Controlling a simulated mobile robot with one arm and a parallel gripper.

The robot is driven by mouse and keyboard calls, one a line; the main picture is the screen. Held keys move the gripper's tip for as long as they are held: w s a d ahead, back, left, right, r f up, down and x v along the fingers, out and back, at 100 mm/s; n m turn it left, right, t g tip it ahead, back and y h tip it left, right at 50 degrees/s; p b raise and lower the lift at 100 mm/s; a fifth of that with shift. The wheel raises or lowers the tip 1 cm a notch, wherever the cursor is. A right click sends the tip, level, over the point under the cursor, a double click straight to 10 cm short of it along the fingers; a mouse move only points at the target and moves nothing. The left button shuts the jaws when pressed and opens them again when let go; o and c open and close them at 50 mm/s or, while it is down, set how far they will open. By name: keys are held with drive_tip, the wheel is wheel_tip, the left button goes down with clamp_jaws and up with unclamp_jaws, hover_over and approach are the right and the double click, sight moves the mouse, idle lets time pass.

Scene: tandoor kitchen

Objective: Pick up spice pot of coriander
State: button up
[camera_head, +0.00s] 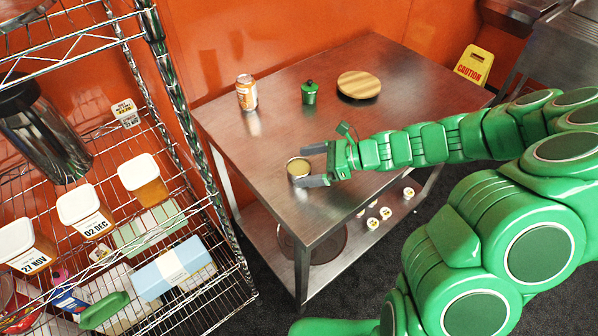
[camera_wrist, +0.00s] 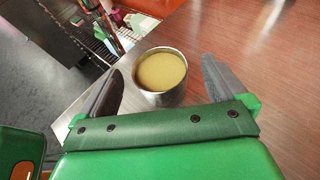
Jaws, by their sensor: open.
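The spice pot of coriander (camera_head: 298,169) is a small round metal pot with a yellowish-green fill. It stands upright on the steel table near its front left corner. My gripper (camera_head: 309,165) is open, with one finger on the far side of the pot and the other on the near side. In the wrist view the pot (camera_wrist: 161,76) lies between the two spread fingers of my gripper (camera_wrist: 160,90), toward their tips. A gap shows on each side of it, wider on the right.
A wire rack (camera_head: 190,215) with labelled tubs stands at the left. A yellow caution sign (camera_head: 474,65) is behind the table.

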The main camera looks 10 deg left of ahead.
drive_tip(key=shift+a+f, duration=0.2)
drive_tip(key=shift+a, duration=0.35)
drive_tip(key=c, duration=1.2)
drive_tip(key=shift+r, duration=0.1)
